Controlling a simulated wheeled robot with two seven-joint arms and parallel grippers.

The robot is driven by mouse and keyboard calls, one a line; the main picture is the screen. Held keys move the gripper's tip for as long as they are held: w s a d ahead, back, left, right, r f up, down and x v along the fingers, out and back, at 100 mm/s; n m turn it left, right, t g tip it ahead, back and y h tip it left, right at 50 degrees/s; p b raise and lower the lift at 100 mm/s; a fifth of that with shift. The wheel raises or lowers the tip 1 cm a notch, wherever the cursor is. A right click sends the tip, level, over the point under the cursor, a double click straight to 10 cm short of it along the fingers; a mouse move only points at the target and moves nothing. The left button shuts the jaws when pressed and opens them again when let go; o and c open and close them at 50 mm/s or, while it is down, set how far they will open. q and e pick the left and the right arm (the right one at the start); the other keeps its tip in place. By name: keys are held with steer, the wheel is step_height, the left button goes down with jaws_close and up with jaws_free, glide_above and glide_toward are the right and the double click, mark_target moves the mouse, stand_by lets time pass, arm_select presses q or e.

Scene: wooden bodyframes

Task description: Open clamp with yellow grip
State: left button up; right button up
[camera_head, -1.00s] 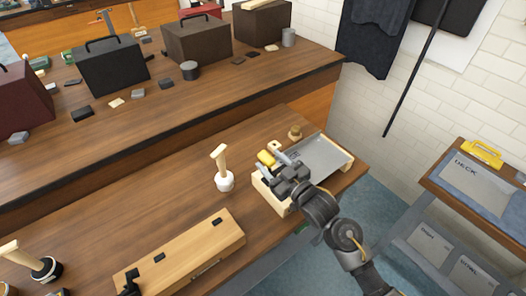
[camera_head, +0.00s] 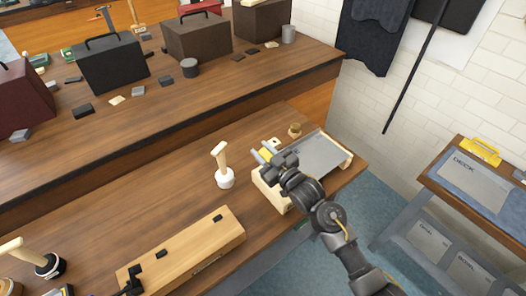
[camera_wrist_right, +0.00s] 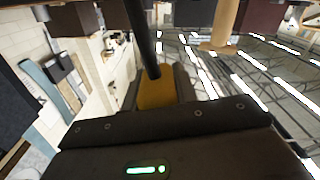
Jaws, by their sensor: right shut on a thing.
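My right gripper (camera_head: 277,160) covers most of the clamp there. In the right wrist view the yellow grip (camera_wrist_right: 156,91) sits between the fingers of my right gripper (camera_wrist_right: 155,98), which is shut on it. A dark rod (camera_wrist_right: 141,40) runs up from the grip. The clamp's jaws are hidden, so I cannot tell whether they are apart. My left gripper is not in view.
A grey plate (camera_head: 320,152) lies just right of my gripper. A white-headed mallet (camera_head: 224,178) stands to the left, and a long wooden body (camera_head: 185,250) lies in front. A small wooden knob (camera_head: 295,130) is behind. Bare bench lies left of the mallet.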

jaws_close()
steer(key=shift+s, duration=0.1)
steer(key=s+a+f+n+b, duration=0.1)
steer(key=s+a+f+n, duration=0.2)
steer(key=a+n, duration=0.1)
steer(key=shift+s+a+f+n+b, duration=0.15)
steer(key=shift+a+n+b, duration=0.2)
steer(key=shift+n, duration=0.45)
steer(key=shift+f, duration=0.1)
steer(key=o, duration=1)
jaws_free()
